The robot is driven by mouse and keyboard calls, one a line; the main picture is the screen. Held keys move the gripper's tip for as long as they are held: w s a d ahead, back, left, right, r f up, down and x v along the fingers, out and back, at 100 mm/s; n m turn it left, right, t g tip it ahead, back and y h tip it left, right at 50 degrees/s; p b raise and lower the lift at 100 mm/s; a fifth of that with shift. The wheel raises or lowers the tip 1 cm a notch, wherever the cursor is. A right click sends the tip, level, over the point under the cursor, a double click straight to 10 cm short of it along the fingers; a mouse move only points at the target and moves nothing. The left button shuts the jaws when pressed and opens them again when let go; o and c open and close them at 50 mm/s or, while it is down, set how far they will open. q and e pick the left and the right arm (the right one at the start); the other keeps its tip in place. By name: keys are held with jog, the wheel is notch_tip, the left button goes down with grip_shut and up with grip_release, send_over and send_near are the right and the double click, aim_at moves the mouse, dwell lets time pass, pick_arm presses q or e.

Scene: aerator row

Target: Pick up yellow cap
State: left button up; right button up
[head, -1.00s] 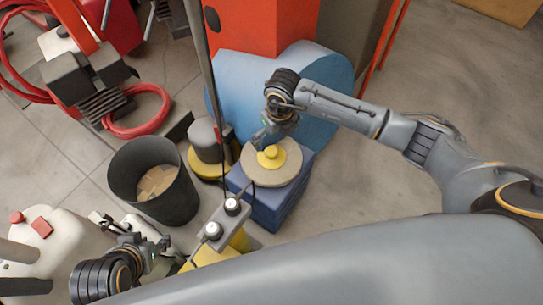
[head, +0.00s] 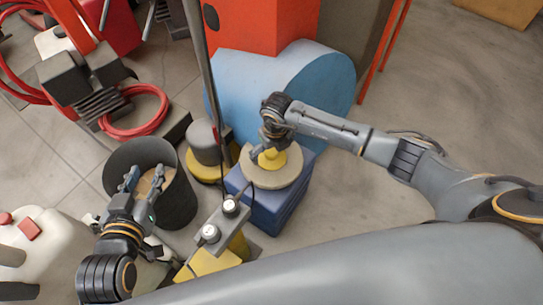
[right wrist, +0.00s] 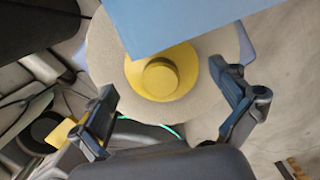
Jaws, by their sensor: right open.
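The yellow cap (head: 272,159) sits on a round beige disc (head: 285,180) on top of a blue box (head: 272,212). In the right wrist view the cap (right wrist: 160,77) shows its round knob and wide flange, with a blue surface covering part of its upper edge. My right gripper (head: 262,152) is at the cap in the head view; its open fingers (right wrist: 168,92) stand on either side of the cap in the right wrist view, with nothing between them held. My left gripper (head: 143,180) is open and empty, at the dark bin.
The dark bin (head: 178,205) holds brownish pieces. A large light blue rounded housing (head: 310,85) stands behind the disc. A grey pole (head: 202,70) rises left of it. A grey two-button box (head: 220,222) is in front. Open floor (head: 440,110) lies to the right.

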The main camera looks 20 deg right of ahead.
jog(key=shift+f, duration=0.2)
jog(key=c, duration=1.4)
jog(key=shift+c, duration=1.2)
jog(key=shift+s, duration=0.1)
